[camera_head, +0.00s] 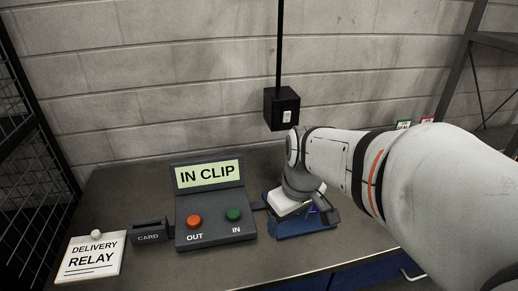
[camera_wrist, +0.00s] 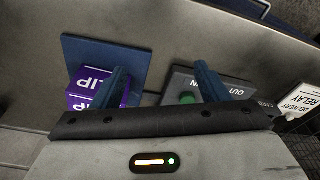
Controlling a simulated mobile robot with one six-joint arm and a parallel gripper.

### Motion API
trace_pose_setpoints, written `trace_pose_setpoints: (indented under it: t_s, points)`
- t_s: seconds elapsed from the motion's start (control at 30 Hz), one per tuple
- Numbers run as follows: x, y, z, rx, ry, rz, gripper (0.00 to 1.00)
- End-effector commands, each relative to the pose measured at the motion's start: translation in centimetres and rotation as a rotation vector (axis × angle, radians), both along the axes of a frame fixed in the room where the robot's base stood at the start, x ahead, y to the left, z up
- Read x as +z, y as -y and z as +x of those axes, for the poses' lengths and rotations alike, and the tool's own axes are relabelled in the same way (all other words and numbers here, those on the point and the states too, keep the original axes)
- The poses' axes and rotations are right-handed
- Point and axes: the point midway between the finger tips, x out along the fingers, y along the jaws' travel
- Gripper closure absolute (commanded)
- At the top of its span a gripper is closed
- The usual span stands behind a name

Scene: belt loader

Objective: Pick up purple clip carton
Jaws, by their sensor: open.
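The purple clip carton (camera_wrist: 86,84) with white "CLIP" lettering sits on a dark blue tray (camera_wrist: 92,50) in the wrist view. In the head view the tray (camera_head: 303,231) shows under my wrist, and my arm hides most of the carton; only a sliver of purple shows. My gripper (camera_wrist: 160,78) is open, its two blue fingers wide apart. The left finger crosses in front of the carton's right side in the wrist view; I cannot tell whether it touches. The other finger appears over the control box, and nothing is between the fingers.
A grey control box (camera_head: 211,215) reading "IN CLIP", with orange OUT and green IN buttons, stands left of the tray. A card reader (camera_head: 150,231) and a "DELIVERY RELAY" sign (camera_head: 92,257) are farther left. A black box (camera_head: 281,107) on a pole is behind.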

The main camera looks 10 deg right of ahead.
Motion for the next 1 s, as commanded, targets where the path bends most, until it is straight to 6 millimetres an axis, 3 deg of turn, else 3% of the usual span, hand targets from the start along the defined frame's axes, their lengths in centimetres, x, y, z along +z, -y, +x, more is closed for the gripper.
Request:
trace_pose_setpoints:
  t_s: [0.13,0.23,0.5,0.73,1.0]
  points:
    - [1.0,2.0,4.3,0.274,-0.036,0.018,0.2]
    - [1.0,3.6,7.0,0.466,-0.039,0.04,0.2]
    - [-0.4,8.2,12.9,0.926,0.021,0.102,0.2]
    - [-1.6,10.4,14.9,1.12,0.077,0.122,0.2]
    - [-4.1,9.9,15.2,1.148,0.085,0.125,0.2]
